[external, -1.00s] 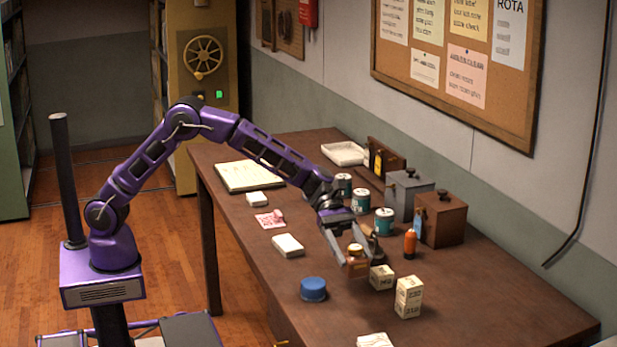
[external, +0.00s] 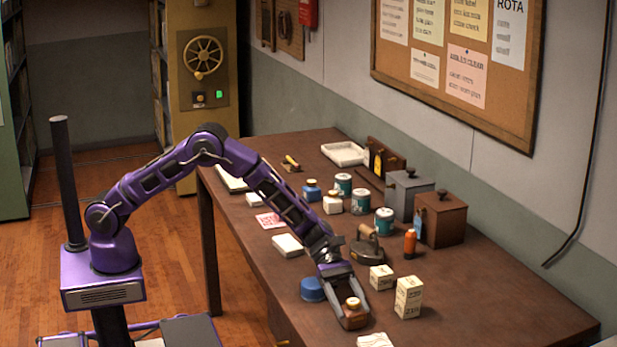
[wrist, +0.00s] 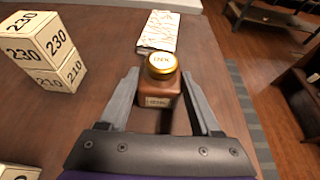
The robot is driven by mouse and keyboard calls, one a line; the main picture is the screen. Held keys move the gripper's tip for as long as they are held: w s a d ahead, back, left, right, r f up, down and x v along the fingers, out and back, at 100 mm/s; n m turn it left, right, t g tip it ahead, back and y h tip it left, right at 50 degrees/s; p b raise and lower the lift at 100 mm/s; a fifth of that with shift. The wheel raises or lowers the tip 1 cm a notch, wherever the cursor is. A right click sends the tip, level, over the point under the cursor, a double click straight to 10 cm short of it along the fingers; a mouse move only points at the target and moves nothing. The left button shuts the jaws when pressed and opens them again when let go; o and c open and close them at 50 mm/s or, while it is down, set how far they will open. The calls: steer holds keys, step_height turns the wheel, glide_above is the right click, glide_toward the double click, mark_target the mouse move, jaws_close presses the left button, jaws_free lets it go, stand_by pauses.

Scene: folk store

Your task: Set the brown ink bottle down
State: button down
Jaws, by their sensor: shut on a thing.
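The brown ink bottle (external: 353,314) is a squat brown glass bottle with a gold lid, near the front edge of the table (external: 450,320). In the wrist view the bottle (wrist: 162,84) is upright, with INK on its lid and a pale label on its side. My gripper (external: 347,300) is shut on it, with one finger on each side; the fingers also show in the wrist view (wrist: 165,95). I cannot tell whether the bottle's base touches the table.
White numbered boxes (external: 409,297) stand right of the bottle, with a smaller one (external: 381,278) behind. A blue round lid-like object (external: 313,289) is close on the left. A white patterned packet (wrist: 158,31) lies just beyond the bottle. A dark iron-like object (external: 367,247) stands farther back.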

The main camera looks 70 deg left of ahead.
steer(key=shift+f+b, duration=0.1)
steer(key=shift+b, duration=0.2)
steer(key=shift+c, duration=0.4)
jaws_free()
steer(key=shift+a+r+p, duration=0.1)
steer(key=shift+r+p, duration=0.2)
steer(key=shift+p, duration=0.1)
steer(key=v, duration=1.1)
steer(key=shift+a, duration=0.4)
